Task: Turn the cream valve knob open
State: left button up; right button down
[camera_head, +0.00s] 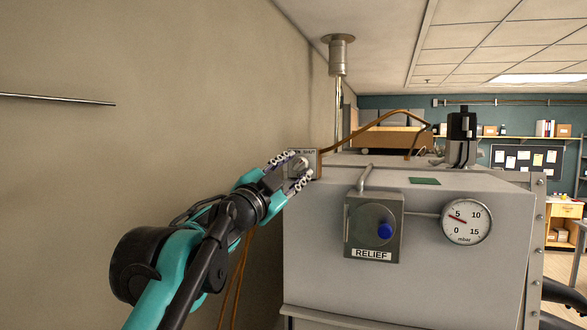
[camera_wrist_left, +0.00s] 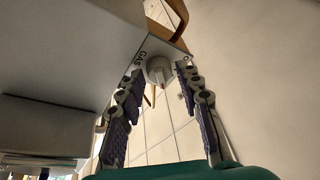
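The cream valve knob (camera_wrist_left: 158,70) shows in the left wrist view as a pale round knob with a small red mark. It sits on a plate whose lettering partly reads GAS. In the head view the knob (camera_head: 300,164) is small and partly hidden by my gripper, on a grey box at the left end of the cabinet. My left gripper (camera_head: 292,171) is open, its fingers pointing at the knob. In the wrist view its fingertips lie on either side of the knob, with visible gaps. My right gripper is not in view.
The grey cabinet (camera_head: 320,277) carries a RELIEF panel (camera_head: 356,236) with a blue knob (camera_head: 386,230) and a pressure gauge (camera_head: 466,222). A brown hose (camera_head: 375,125) arches from the valve box. A beige wall (camera_head: 180,100) runs close along the left.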

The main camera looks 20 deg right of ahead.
pick_arm(q)
jog(key=shift+w+f, duration=0.1)
grip_shut()
jog(key=shift+d, duration=0.1)
